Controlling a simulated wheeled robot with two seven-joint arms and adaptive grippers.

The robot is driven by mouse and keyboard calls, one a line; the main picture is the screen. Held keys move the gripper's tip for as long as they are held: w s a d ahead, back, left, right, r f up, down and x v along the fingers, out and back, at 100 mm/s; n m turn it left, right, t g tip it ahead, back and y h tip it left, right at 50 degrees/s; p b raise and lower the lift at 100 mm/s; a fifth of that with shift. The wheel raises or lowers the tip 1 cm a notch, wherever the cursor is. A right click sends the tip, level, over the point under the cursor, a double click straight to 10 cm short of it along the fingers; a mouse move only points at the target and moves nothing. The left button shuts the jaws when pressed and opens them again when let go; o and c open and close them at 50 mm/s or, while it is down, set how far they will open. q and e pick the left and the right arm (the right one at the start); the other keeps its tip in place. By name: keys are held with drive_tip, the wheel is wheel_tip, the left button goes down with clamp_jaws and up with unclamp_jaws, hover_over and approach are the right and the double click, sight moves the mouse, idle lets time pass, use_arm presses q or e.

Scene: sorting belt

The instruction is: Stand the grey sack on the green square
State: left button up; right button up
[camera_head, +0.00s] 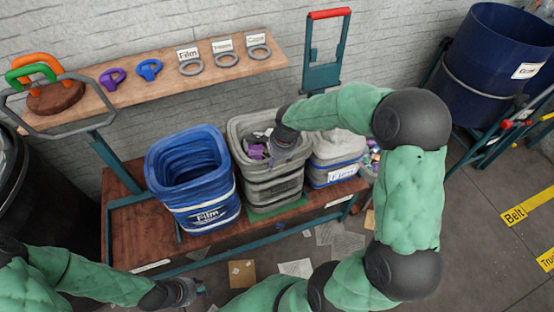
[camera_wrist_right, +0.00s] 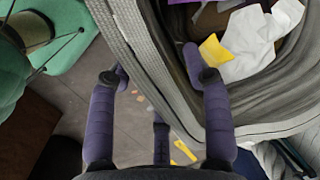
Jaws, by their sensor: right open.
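The grey sack (camera_head: 272,190) stands upright on the bench between two other sacks, with scraps inside. The green square (camera_head: 277,211) shows under its front edge; the sack hides the rest, so I cannot tell how well it is centred. My right gripper (camera_head: 284,148) is at the sack's front right rim. In the right wrist view its open fingers (camera_wrist_right: 158,72) straddle the grey sack's rim (camera_wrist_right: 150,50), one finger outside and one inside, with space around the wall. My left gripper (camera_head: 190,290) is low at the bottom left, away from the sack; its fingers are too small to read.
A blue sack (camera_head: 190,217) stands close on the left, and a white and blue sack (camera_head: 337,160) close on the right. A wooden shelf (camera_head: 135,92) with handles and rings is behind. Papers (camera_head: 296,268) lie on the floor. A large blue bin (camera_head: 490,65) stands at right.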

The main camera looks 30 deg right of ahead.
drive_tip(key=p+v, duration=0.4)
drive_tip(key=v, duration=0.8)
